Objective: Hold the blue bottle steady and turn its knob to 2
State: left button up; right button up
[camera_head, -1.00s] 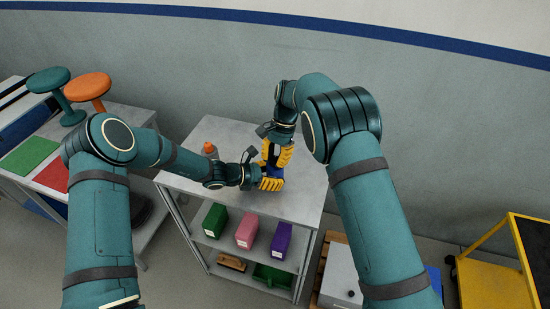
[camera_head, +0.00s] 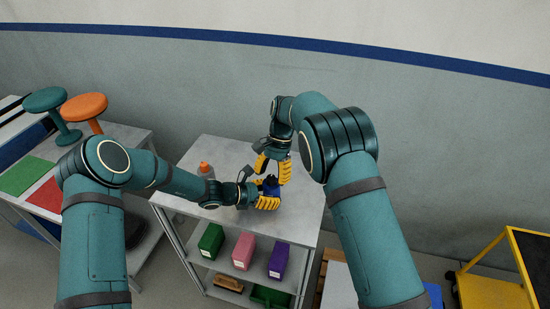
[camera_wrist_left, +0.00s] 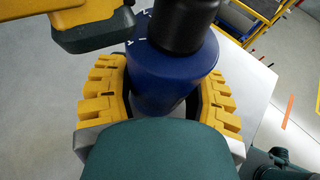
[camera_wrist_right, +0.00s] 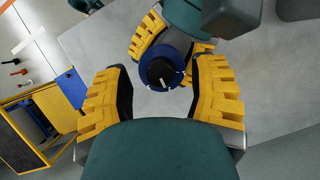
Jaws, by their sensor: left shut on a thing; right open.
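The blue bottle (camera_head: 271,187) stands upright on the grey table. My left gripper (camera_head: 267,194) is shut around its body; the left wrist view shows yellow fingers on both sides of the blue body (camera_wrist_left: 160,75). The black knob (camera_wrist_right: 164,74) is on top, with a white pointer line slanting toward the lower right in the right wrist view. White marks show on the blue rim, but I cannot read which one the pointer meets. My right gripper (camera_head: 273,169) is open above the bottle, its fingers apart on either side of the knob, not touching it in the right wrist view.
An orange-capped bottle (camera_head: 205,170) stands behind my left forearm on the table (camera_head: 225,155). Green (camera_head: 211,241), pink (camera_head: 244,251) and purple (camera_head: 278,260) boxes sit on the shelf below. A side table with stools is at left, a yellow cart (camera_head: 490,285) at right.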

jog(key=v, duration=1)
jog(key=shift+w+r, duration=0.2)
jog(key=shift+r, duration=0.15)
jog(key=shift+d, duration=0.1)
pick_arm(q)
jog(key=o, duration=1.4)
